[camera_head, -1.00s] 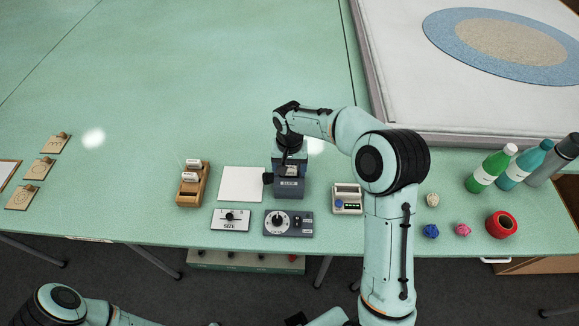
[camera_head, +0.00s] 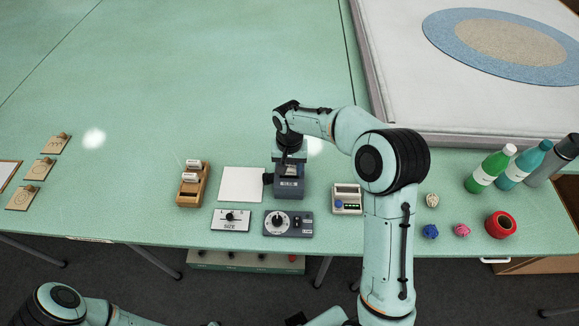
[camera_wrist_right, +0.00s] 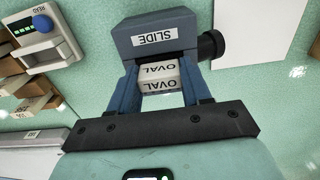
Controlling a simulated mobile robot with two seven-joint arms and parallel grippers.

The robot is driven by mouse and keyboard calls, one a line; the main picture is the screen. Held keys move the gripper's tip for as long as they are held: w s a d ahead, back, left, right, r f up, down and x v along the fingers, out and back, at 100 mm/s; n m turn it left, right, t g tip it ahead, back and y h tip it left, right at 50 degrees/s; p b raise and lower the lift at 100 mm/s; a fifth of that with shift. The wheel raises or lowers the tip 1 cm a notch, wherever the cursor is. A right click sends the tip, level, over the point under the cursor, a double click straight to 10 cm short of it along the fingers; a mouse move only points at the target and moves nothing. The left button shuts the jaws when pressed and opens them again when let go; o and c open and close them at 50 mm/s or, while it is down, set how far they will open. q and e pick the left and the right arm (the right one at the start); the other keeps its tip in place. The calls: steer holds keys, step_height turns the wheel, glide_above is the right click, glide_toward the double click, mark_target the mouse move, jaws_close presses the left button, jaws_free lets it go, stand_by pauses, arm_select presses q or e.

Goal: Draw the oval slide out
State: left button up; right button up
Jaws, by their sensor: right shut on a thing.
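The dark blue slide unit, marked SLIDE (camera_head: 288,188), stands on the green table with a black knob on its side. It also shows in the right wrist view (camera_wrist_right: 155,22).
A wooden rack (camera_head: 191,198) with white slides and a white sheet (camera_head: 241,184) lie left of the unit. A SIZE panel (camera_head: 230,220) and dial panel (camera_head: 288,223) are in front. A small reader box (camera_head: 347,199) stands right. Yarn balls and bottles (camera_head: 490,171) are further right.

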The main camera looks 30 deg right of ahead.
arm_select(q)
steer(key=shift+w+r+p, duration=0.85)
steer(key=shift+w+r, duration=0.25)
steer(key=shift+r, duration=0.15)
arm_select(e)
steer(key=shift+r, duration=2.15)
